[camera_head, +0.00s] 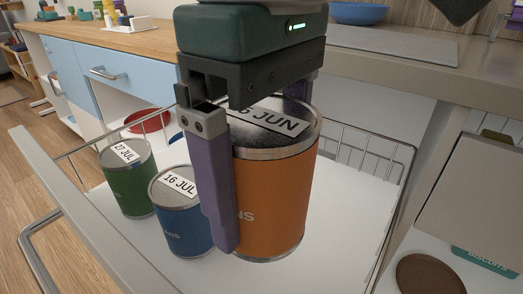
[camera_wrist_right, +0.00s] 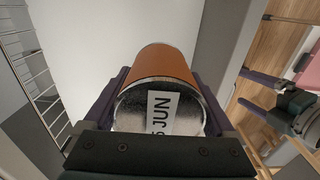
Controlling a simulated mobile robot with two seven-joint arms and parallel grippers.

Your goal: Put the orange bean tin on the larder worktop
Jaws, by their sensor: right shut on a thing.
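The orange bean tin (camera_head: 275,195) stands upright inside the pulled-out wire-sided drawer (camera_head: 345,205), a label ending "6 JUN" on its lid. My right gripper (camera_head: 262,170) points down and is shut on it, one purple finger on each side. The right wrist view also shows the orange tin (camera_wrist_right: 165,65) between the fingers. I cannot tell whether its base touches the drawer floor. My left gripper (camera_wrist_right: 258,94) shows only at the right of that view, its purple fingers apart and empty. A wooden worktop (camera_head: 140,40) lies at back left, a grey one (camera_head: 440,75) at back right.
A blue tin (camera_head: 180,215) and a green tin (camera_head: 128,180) stand left of the orange tin in the drawer. A red dish (camera_head: 150,121) is behind them. The drawer front (camera_head: 75,215) is near. A blue bowl (camera_head: 358,13) sits on the grey worktop.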

